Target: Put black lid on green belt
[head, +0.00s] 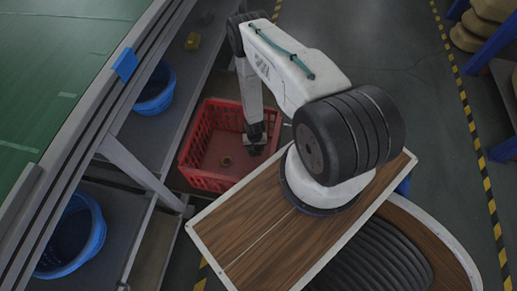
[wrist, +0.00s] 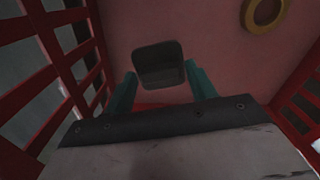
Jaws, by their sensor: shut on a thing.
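The black lid (wrist: 158,62) is a dark rounded rectangle between the two teal fingers of my gripper (wrist: 162,84) in the wrist view. My gripper is shut on it. In the head view my gripper (head: 256,144) points down inside the red crate (head: 212,182), near its right side. The lid is hard to make out there. I cannot tell whether it touches the crate floor. The green belt (head: 60,50) is at the upper left, beyond a grey rail.
A tan ring (wrist: 264,12) lies on the crate floor. Blue baskets (head: 155,88) stand on shelves below the belt. A blue clip (head: 125,64) sits on the belt's grey rail (head: 100,105). The crate walls surround my gripper. The visible belt is clear.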

